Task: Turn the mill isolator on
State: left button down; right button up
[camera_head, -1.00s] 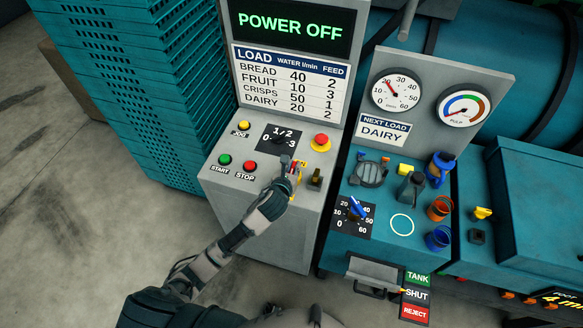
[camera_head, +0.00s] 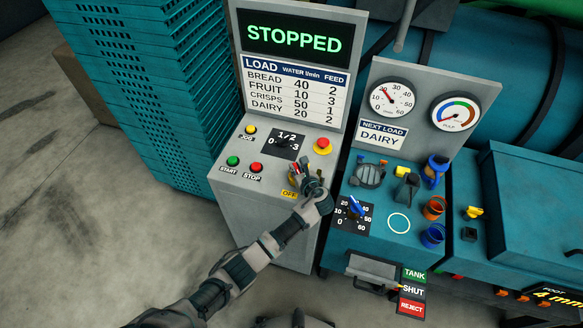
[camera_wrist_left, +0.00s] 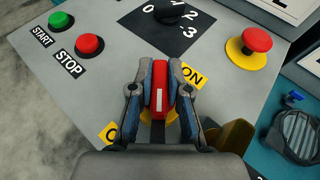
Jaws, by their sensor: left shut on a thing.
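The mill isolator has a red handle (camera_wrist_left: 159,82) on a yellow base (camera_wrist_left: 170,113), with a yellow ON label (camera_wrist_left: 192,76) at its upper right and a partly covered yellow label at its lower left. The head view shows that label as OFF (camera_head: 289,194). My left gripper (camera_head: 304,174) is shut on the red handle, with one finger on each side in the wrist view. The handle points up the panel in that view. The display (camera_head: 293,39) reads STOPPED in green. My right gripper is not visible.
Close around the isolator are the STOP button (camera_wrist_left: 89,44), the START button (camera_wrist_left: 60,20), the black selector dial (camera_wrist_left: 169,12) and the red mushroom button (camera_wrist_left: 257,40). A teal console (camera_head: 377,249) stands to the right, and stacked teal crates (camera_head: 150,90) to the left.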

pick_arm(q)
jog(key=shift+s+f+n+g+y, duration=0.1)
jog(key=shift+f+n+g+y, duration=0.2)
jog(key=shift+n+g+y, duration=0.15)
jog(key=c, duration=1.1)
grip_release()
jog(key=shift+d+r, duration=0.1)
jog(key=shift+d, duration=0.05)
jog(key=shift+s+d+r, duration=0.1)
jog(key=v, duration=1.1)
jog(key=shift+s+d, duration=0.15)
jog(key=shift+d, duration=0.15)
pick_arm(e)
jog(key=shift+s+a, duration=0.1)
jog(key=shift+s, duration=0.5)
